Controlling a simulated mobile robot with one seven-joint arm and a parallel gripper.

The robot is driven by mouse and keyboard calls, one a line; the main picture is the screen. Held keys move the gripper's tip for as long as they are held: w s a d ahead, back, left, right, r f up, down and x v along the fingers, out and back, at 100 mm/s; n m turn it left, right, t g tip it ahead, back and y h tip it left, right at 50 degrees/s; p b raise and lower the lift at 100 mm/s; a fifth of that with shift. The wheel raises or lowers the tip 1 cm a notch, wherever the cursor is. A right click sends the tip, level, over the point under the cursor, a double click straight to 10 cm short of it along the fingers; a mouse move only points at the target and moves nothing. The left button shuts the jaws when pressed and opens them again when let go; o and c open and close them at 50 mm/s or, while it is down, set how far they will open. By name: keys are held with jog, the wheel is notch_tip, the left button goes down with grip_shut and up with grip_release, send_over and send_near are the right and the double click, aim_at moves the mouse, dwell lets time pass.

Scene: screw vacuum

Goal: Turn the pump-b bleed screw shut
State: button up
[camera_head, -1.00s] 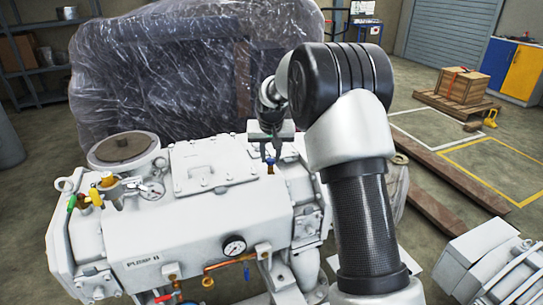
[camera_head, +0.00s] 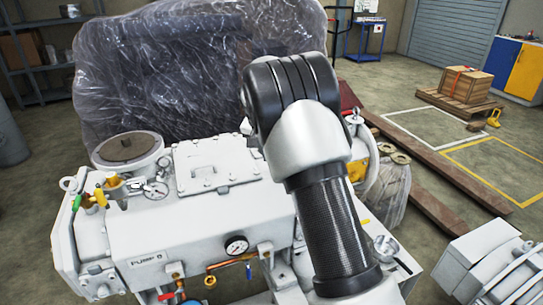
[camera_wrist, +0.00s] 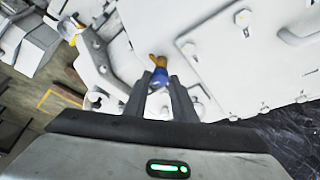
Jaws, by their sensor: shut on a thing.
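The white pump (camera_head: 215,225), whose label looks like "PUMP B", stands in the front left of the head view. In the wrist view a small fitting, the likely bleed screw (camera_wrist: 159,75), has a blue collar and a brass end and stands by a bolted white cover. My gripper (camera_wrist: 160,88) is shut on its blue part, one dark finger on each side. How far the screw is turned cannot be told. In the head view my arm hides both gripper and screw.
A pressure gauge (camera_head: 236,246) and brass piping sit on the pump's front. Valves with green and yellow handles (camera_head: 98,196) stand at its left end. A plastic-wrapped machine (camera_head: 190,70) is behind. Wooden beams (camera_head: 440,170) lie on the floor at right.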

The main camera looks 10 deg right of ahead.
jog(key=o, duration=1)
jog(key=shift+o, duration=0.2)
jog(key=p+v, duration=0.2)
jog(key=v, duration=1.5)
jog(key=shift+r, duration=0.25)
